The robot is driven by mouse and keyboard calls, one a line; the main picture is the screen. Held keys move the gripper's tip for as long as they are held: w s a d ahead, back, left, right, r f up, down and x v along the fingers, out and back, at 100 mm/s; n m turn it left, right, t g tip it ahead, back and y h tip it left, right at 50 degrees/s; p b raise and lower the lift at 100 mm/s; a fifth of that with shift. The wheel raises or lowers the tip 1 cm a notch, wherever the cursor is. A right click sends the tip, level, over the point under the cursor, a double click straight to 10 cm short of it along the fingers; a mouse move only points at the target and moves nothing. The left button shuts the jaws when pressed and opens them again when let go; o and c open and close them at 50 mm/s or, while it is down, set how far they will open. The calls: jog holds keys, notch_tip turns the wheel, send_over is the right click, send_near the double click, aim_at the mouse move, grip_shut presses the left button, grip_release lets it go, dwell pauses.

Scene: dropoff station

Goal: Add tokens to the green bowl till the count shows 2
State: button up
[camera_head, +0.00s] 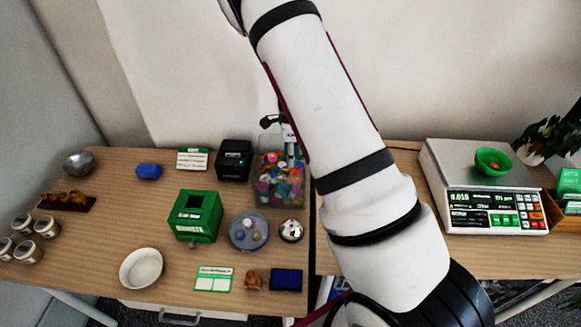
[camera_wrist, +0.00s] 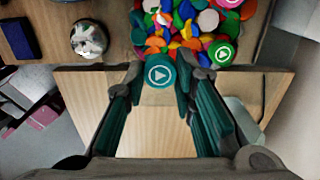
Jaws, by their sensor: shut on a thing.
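The green bowl (camera_head: 505,165) stands on the pan of the counting scale (camera_head: 450,160) at the right, with a small brownish thing inside. The scale's lit display seems to start at 0.010, but its digits are too small to read surely. A clear bin (camera_head: 265,202) of mixed coloured tokens stands on the left table, and its tokens show in the wrist view (camera_wrist: 190,28). My gripper (camera_wrist: 162,72) is shut on a teal round token (camera_wrist: 160,76) with a white play mark, held above the bin's near side. In the head view my gripper (camera_head: 290,140) is partly hidden by my arm.
A gap separates the two tables. A plant (camera_head: 550,135) and a wooden crate (camera_head: 560,212) flank the scale's right.

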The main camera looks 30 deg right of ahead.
jog(key=shift+r, duration=1.85)
